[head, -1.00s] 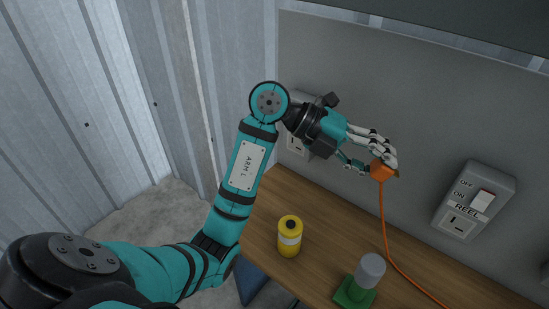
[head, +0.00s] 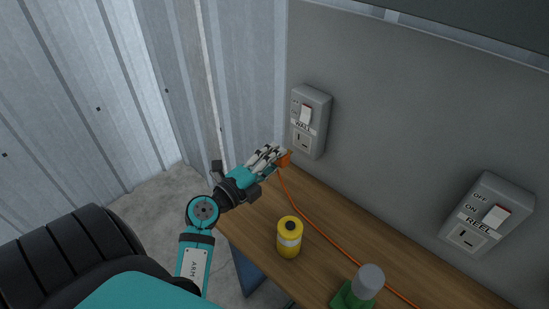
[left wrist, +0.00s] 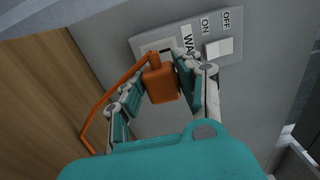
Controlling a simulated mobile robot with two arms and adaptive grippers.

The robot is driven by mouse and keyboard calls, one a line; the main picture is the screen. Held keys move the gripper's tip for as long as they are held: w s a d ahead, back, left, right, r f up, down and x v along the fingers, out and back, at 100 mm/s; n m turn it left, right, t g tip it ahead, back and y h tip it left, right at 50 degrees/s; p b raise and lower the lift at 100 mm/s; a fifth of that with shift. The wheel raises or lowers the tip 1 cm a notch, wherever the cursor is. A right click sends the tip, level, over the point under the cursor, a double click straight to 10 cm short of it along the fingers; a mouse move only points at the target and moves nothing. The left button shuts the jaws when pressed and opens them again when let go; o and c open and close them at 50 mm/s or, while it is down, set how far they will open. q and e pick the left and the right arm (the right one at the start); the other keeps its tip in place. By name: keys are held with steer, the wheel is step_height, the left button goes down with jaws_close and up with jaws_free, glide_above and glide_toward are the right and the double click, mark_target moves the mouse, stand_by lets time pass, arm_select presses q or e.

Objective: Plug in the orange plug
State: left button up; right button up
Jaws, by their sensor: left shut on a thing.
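The orange plug (head: 284,159) is held in my left gripper (head: 276,156), whose fingers are shut on it. The left wrist view also shows the plug (left wrist: 160,84) between the fingers, with its orange cord (left wrist: 104,101) trailing to the left. In the head view the cord (head: 328,238) runs down and right over the bench. The WALL outlet box (head: 311,122) is on the grey wall, just above and right of the plug. In the left wrist view the plug overlaps the lower part of this box (left wrist: 222,47); I cannot tell whether they touch. My right gripper is not in view.
The REEL switch box (head: 486,216) is on the wall at the right. A yellow canister (head: 289,237) and a grey-topped green object (head: 368,282) stand on the wooden bench (head: 325,273). Corrugated metal wall (head: 85,90) is at the left.

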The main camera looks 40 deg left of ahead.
arm_select(q)
steer(key=shift+w, duration=0.1)
steer(key=shift+w+d+b, duration=0.15)
steer(key=shift+w+b, duration=0.1)
steer(key=shift+w, duration=1.2)
steer(key=shift+w+d+b, duration=0.1)
steer(key=shift+w+b, duration=0.1)
steer(key=shift+w, duration=1.2)
steer(key=shift+r, duration=0.1)
steer(key=shift+p, duration=0.5)
steer(key=shift+p, duration=0.45)
steer(key=shift+p, duration=0.4)
